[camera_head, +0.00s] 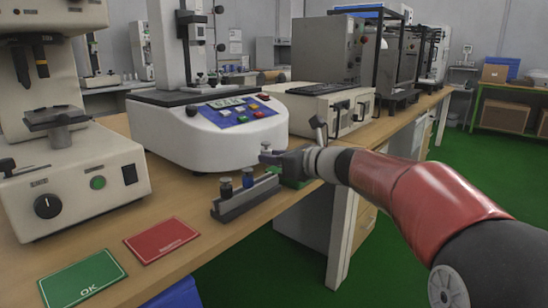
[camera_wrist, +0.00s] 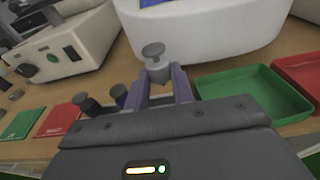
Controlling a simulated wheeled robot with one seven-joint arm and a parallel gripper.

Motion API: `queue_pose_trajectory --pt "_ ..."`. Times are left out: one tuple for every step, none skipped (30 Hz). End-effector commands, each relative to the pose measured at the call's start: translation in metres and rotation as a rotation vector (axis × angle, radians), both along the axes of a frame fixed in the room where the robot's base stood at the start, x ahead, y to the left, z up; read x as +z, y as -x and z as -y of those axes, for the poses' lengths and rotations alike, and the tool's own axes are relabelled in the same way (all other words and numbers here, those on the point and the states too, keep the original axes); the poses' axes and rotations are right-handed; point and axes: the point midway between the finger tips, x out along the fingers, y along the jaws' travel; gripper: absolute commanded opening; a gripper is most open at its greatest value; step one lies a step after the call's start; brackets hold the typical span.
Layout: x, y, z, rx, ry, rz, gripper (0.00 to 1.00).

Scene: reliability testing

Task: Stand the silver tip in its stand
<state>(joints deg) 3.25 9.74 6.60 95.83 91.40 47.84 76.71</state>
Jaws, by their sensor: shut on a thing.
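The silver tip (camera_wrist: 154,62) has a round flat head and a wider collar. It sits upright between the fingers of my gripper (camera_wrist: 163,84), which is shut on it; the fingers hide its lower part. In the head view my gripper (camera_head: 268,157) is at the far end of the stand, above the bench. The stand (camera_head: 243,201) is a long dark grey block near the bench's front edge. A black tip (camera_head: 226,187) and a blue tip (camera_head: 247,178) stand upright in it. In the wrist view my gripper body hides most of the stand.
A white tester (camera_head: 205,133) with a blue panel stands close behind the stand. A green tray (camera_wrist: 252,97) and a red tray (camera_wrist: 302,72) lie to the right in the wrist view. A green OK card (camera_head: 82,279) and a red card (camera_head: 161,240) lie flat at front left.

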Motion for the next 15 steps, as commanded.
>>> queue_pose_trajectory --pt "-0.003 0.0 0.0 0.0 0.0 0.0 0.01" --pt "-0.004 0.0 0.0 0.0 0.0 0.0 0.01" --pt "-0.005 0.0 0.0 0.0 0.0 0.0 0.01" --pt "-0.006 0.0 0.0 0.0 0.0 0.0 0.01" --pt "-0.007 0.0 0.0 0.0 0.0 0.0 0.01" --pt "-0.008 0.0 0.0 0.0 -0.001 -0.001 0.01" --pt "-0.009 0.0 0.0 0.0 -0.001 -0.001 0.01" --pt "-0.01 0.0 0.0 0.0 -0.001 -0.001 0.01" --pt "-0.011 0.0 0.0 0.0 -0.001 -0.001 0.01" --pt "-0.012 0.0 0.0 0.0 -0.001 -0.001 0.01" --pt "-0.013 0.0 0.0 0.0 -0.001 -0.001 0.01" --pt "-0.014 0.0 0.0 0.0 -0.001 -0.001 0.01" --pt "-0.015 0.0 0.0 0.0 -0.001 -0.001 0.01" --pt "-0.016 0.0 0.0 0.0 -0.001 -0.001 0.01" --pt "-0.017 0.0 0.0 0.0 -0.001 -0.001 0.01"
